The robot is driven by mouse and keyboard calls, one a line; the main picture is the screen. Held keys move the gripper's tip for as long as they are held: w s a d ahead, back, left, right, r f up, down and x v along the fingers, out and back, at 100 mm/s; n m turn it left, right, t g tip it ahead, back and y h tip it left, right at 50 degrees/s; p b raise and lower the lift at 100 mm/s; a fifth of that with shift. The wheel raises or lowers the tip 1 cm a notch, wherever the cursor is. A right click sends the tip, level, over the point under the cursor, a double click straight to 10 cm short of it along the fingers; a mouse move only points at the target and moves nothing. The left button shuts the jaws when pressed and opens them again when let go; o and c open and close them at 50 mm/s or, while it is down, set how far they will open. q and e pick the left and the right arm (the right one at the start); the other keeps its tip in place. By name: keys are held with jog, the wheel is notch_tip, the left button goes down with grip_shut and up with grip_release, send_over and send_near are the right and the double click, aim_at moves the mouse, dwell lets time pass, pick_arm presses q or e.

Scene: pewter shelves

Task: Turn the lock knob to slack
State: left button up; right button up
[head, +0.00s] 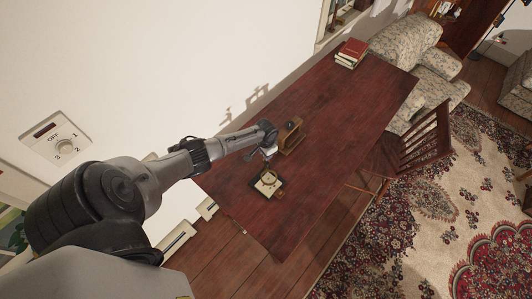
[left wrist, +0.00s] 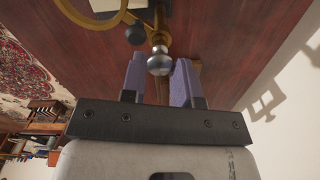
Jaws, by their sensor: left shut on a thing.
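A small brass instrument with a round ring and a dark base (head: 268,184) stands on the red-brown table. In the left wrist view its brass ring (left wrist: 92,12) is at the top left, with a dark round knob (left wrist: 135,34) beside it. A silvery round knob (left wrist: 160,62) on a brass stem sits between the purple fingers of my left gripper (left wrist: 159,76), which is shut on it. In the head view my left gripper (head: 268,155) reaches the instrument from above, its fingers small and partly hidden. No marking on the knob is readable. My right gripper is not in view.
A wooden object (head: 290,136) stands on the table (head: 330,120) close behind the gripper. Stacked books (head: 351,53) lie at the far end. A wooden chair (head: 418,142) stands at the table's right side. Much of the tabletop is clear.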

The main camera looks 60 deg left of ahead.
pick_arm(q)
jog(key=o, duration=0.9)
notch_tip(320, 180, up, 14)
jog(key=shift+f, duration=0.1)
dwell(0.7)
